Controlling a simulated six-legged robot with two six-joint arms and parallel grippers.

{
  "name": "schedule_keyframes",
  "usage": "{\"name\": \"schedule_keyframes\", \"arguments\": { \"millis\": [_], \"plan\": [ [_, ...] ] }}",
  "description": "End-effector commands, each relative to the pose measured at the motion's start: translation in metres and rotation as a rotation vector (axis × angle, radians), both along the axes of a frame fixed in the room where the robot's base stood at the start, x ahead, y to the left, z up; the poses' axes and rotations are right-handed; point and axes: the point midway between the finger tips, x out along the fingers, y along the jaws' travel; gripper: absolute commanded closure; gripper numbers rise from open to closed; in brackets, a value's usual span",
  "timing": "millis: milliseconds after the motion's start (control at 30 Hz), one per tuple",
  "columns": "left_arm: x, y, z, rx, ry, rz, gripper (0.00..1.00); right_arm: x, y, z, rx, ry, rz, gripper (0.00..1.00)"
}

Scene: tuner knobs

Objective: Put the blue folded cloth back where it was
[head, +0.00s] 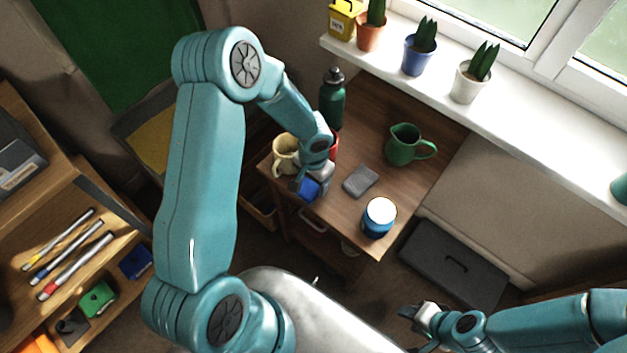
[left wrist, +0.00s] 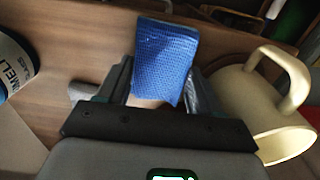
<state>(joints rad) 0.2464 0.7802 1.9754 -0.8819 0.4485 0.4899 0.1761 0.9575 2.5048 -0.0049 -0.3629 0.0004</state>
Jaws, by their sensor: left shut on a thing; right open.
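The blue folded cloth (head: 309,189) is at the small wooden table's front left edge in the head view. My left gripper (head: 308,181) is shut on it. In the left wrist view the cloth (left wrist: 167,60) stands up between the two fingers, with the tabletop behind it. I cannot tell whether it touches the table. My right gripper (head: 420,316) is open and empty at the lower right, away from the table.
A cream mug (head: 284,153) stands close beside the left gripper, with a red thing behind. A grey folded cloth (head: 361,181), a blue tin (head: 379,218), a green jug (head: 403,144) and a green bottle (head: 332,98) are also on the table (head: 341,212).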

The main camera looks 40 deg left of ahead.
Motion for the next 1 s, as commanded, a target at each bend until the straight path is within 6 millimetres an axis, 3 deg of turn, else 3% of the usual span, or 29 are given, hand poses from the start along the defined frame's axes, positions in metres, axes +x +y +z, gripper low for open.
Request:
{"name": "schedule_keyframes", "arguments": {
  "millis": [367, 400, 467, 800, 1000],
  "plan": [
    [0.001, 0.0, -0.008, 0.0, -0.001, 0.0, 0.59, 0.0, 0.0, -0.003, 0.0, 0.0, 0.0, 0.57],
    [0.001, 0.0, -0.006, 0.0, -0.001, 0.0, 0.25, 0.0, 0.0, -0.002, 0.0, 0.0, 0.0, 0.57],
    [0.001, 0.0, -0.006, 0.0, -0.001, 0.0, 0.1, 0.0, 0.0, -0.002, 0.0, 0.0, 0.0, 0.57],
    [0.001, 0.0, -0.001, 0.001, -0.002, 0.001, 0.1, 0.0, 0.0, 0.0, 0.0, 0.0, 0.0, 0.57],
    [0.002, 0.0, 0.039, 0.001, -0.008, 0.002, 0.1, 0.0, 0.0, 0.003, 0.0, 0.0, 0.0, 0.57]
  ]
}}
